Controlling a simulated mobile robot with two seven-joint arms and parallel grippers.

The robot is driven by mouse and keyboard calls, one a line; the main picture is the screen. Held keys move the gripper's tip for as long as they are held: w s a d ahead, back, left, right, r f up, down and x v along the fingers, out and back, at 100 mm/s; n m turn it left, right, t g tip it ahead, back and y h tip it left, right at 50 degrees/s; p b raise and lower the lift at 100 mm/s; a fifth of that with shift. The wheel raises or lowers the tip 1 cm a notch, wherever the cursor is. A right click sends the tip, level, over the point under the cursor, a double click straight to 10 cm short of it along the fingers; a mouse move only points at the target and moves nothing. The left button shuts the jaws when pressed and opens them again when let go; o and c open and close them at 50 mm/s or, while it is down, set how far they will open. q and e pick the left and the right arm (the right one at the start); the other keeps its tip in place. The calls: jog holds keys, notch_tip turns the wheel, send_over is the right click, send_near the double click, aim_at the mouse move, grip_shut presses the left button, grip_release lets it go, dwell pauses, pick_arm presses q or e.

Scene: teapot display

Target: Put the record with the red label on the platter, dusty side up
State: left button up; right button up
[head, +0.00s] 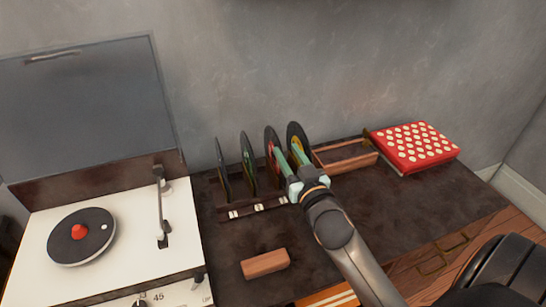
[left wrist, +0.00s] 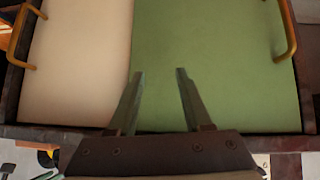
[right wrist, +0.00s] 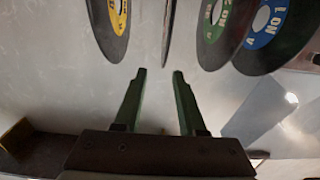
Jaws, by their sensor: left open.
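The record with the red label (head: 270,139) stands upright in the dark rack (head: 240,211), third from the left; its label is partly hidden by my gripper. In the right wrist view a record (right wrist: 167,25) shows edge-on, just beyond the gap between my fingertips. My right gripper (head: 287,150) is open at it, with nothing visibly clamped. Which side is dusty I cannot tell. The dark platter (head: 65,248) with a red centre piece (head: 79,232) lies on the white turntable. My left gripper (left wrist: 155,72) is open and empty above a green and cream surface (left wrist: 220,60).
Blue-label (right wrist: 268,25), green-label (right wrist: 215,25) and yellow-label (right wrist: 112,25) records flank it in the rack. The tonearm (head: 161,210) is right of the platter; the lid (head: 90,110) is raised. A wooden block (head: 265,263), an open wooden tray (head: 345,166) and a red dotted box (head: 413,146) lie nearby.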

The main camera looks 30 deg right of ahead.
aim_at(278, 139)
jog(key=shift+a+x, duration=0.1)
jog(key=shift+x, duration=2)
jog(key=shift+a+x, duration=0.15)
jog(key=shift+x, duration=1.95)
jog(key=shift+w+r, duration=0.1)
jog(key=shift+r, duration=0.05)
jog(key=shift+c, duration=0.3)
grip_shut()
